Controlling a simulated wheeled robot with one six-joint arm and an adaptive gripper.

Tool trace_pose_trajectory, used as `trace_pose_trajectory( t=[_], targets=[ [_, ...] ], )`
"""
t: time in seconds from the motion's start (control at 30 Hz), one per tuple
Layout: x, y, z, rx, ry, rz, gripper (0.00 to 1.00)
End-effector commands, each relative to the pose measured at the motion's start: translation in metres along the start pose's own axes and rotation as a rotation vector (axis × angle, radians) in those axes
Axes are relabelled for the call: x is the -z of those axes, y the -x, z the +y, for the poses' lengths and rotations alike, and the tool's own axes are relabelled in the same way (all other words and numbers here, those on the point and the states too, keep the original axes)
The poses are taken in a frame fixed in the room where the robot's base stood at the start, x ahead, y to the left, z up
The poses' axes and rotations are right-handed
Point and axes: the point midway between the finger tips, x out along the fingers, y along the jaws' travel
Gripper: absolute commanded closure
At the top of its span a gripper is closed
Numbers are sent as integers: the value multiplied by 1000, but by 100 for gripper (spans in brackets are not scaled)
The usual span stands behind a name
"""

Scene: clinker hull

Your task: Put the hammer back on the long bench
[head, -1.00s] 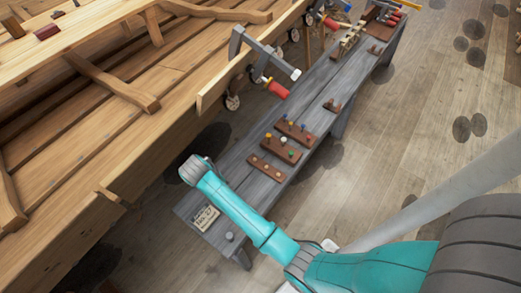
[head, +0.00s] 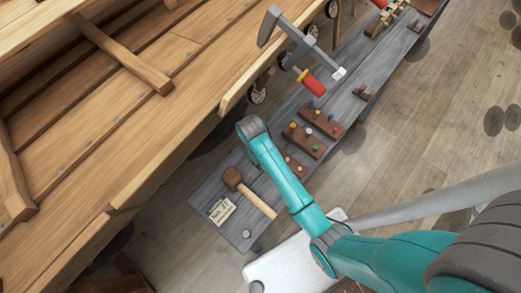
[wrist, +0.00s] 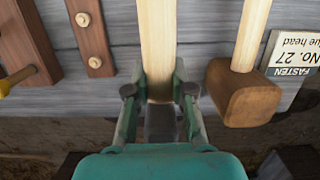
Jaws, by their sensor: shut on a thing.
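In the wrist view, my gripper (wrist: 160,88) is shut on the hammer, with a finger on each side of it. The hammer has a pale wooden handle (wrist: 158,35) pointing away from me and a dark grey head (wrist: 160,124) near the gripper's palm. The long grey bench (head: 352,80) runs diagonally in the head view, and its planks (wrist: 205,25) lie under the hammer in the wrist view. I cannot tell whether the hammer touches them. In the head view, my arm hides the gripper and hammer.
A brown-headed mallet (head: 232,178) lies on the bench beside a No. 27 card (head: 222,211); in the wrist view its head (wrist: 242,95) is just right of my gripper. Peg boards (head: 303,140) lie on the other side.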

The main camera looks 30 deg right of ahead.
Motion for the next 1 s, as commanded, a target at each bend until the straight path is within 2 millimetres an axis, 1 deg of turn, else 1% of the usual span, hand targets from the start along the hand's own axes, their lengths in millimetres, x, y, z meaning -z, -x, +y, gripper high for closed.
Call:
trace_pose_trajectory(
  t=[0.2,0.43,0.63,1.0],
  targets=[
    [5,-26,0,0,0,-1,100],
    [9,-46,0,-1,-1,0,100],
    [10,-54,0,-1,-1,1,100],
    [11,-54,0,-1,-1,1,100]
  ],
)
